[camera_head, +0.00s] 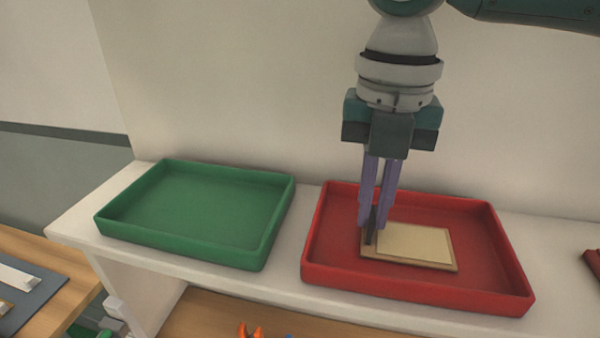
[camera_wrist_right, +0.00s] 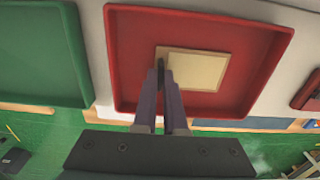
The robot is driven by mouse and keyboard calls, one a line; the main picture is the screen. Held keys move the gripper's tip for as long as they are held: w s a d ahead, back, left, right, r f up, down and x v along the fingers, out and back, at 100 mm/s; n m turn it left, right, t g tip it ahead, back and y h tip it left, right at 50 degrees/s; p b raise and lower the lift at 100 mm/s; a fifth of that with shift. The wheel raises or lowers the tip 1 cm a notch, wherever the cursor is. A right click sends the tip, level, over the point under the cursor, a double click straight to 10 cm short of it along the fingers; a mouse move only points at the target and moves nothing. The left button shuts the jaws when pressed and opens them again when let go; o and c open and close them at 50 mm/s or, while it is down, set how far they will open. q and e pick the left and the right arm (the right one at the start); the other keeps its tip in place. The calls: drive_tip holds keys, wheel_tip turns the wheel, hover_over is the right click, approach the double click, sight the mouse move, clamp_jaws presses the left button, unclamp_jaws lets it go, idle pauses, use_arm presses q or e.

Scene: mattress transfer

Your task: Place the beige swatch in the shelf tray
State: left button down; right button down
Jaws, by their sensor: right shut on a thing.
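The beige swatch (camera_head: 415,242), a pale panel on a tan backing, lies over the floor of the red tray (camera_head: 325,250) on the white shelf. It also shows in the right wrist view (camera_wrist_right: 197,70), inside the red tray's walls (camera_wrist_right: 112,60). My right gripper (camera_head: 374,225) points down into the red tray and is shut on the swatch's left edge. Whether the swatch rests fully on the tray floor, I cannot tell. My left gripper is in neither view.
An empty green tray (camera_head: 195,210) stands to the left on the same white shelf (camera_head: 75,228). Part of another red item (camera_head: 592,265) shows at the right edge. A wooden surface (camera_head: 205,315) lies below, with an orange object (camera_head: 250,331) on it.

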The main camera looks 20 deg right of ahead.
drive_tip(key=c, duration=1)
unclamp_jaws()
drive_tip(key=shift+r, duration=0.1)
drive_tip(key=shift+w+r, duration=0.1)
drive_tip(key=shift+r, duration=0.2)
wheel_tip(320, 180, up, 12)
drive_tip(key=b, duration=0.3)
drive_tip(key=shift+f, duration=0.25)
